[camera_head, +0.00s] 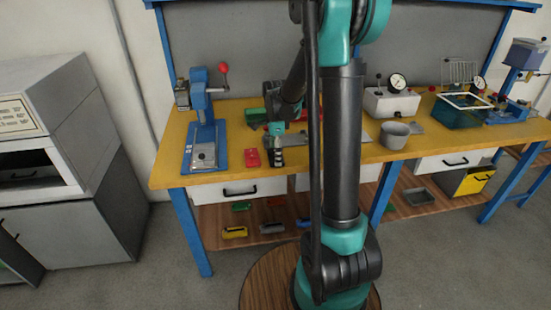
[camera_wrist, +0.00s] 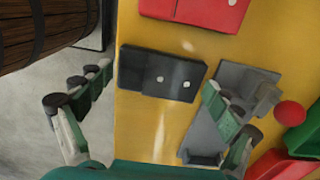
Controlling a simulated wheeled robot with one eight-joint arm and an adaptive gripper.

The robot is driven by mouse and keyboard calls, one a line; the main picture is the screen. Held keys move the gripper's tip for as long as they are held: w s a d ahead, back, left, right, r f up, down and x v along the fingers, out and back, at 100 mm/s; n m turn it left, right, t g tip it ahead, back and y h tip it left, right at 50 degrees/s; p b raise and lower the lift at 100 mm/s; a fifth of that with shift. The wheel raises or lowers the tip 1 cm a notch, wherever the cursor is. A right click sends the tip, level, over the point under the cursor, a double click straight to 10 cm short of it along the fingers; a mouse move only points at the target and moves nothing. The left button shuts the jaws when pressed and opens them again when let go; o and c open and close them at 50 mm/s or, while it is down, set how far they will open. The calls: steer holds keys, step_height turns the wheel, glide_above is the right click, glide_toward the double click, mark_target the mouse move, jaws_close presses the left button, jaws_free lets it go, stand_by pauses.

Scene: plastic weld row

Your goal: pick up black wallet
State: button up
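The black wallet (camera_wrist: 161,73) lies flat on the yellow bench top near its front edge, with two small light dots on its face. In the wrist view it lies between and beyond the fingers of my gripper (camera_wrist: 155,88). The fingers are spread wide and nothing is between their tips. The right finger overlaps a grey metal fixture in this view. In the head view my gripper (camera_head: 275,133) points down over the bench, and the dark wallet (camera_head: 276,158) shows small beneath it. I see no contact with the wallet.
A red flat item (camera_wrist: 197,10) lies beside the wallet. A grey metal fixture (camera_wrist: 232,88) and a red ball knob (camera_wrist: 290,114) are on the other side, near red and green bins. A blue press (camera_head: 203,125) stands left. A wooden barrel (camera_wrist: 40,30) is near the bench front.

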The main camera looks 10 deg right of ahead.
steer(key=c, duration=0.6)
steer(key=shift+r, duration=0.1)
step_height(320, 180, up, 20)
stand_by(0.5)
